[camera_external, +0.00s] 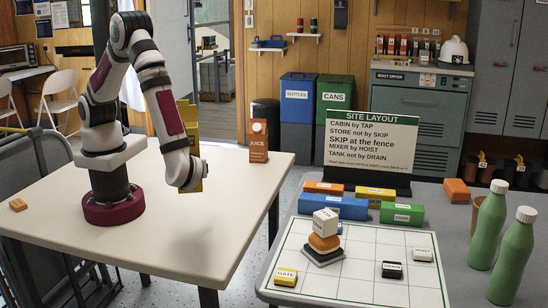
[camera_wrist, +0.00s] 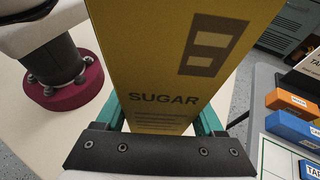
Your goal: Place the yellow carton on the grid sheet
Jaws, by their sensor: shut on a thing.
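The yellow carton (camera_external: 184,112) is upright in my gripper, above the left, cream table. In the wrist view the carton (camera_wrist: 160,60) fills the middle, with the word SUGAR facing the camera. My gripper (camera_wrist: 161,120) is shut on it, with a teal finger at each side. In the external view my wrist hides part of the carton and the fingers. The white grid sheet (camera_external: 350,291) lies on the grey table at right, apart from the carton. On it are a yellow GATE block (camera_external: 286,276), a black DRAIN block (camera_external: 392,269), a white block (camera_external: 423,254) and a stack (camera_external: 323,240).
A sign (camera_external: 371,140) stands behind the sheet, with blue (camera_external: 333,207), green (camera_external: 402,213) and other coloured blocks before it. Two green bottles (camera_external: 512,257) stand at right. A JUICE carton (camera_external: 258,142) stands at the cream table's far corner. A gap separates the tables.

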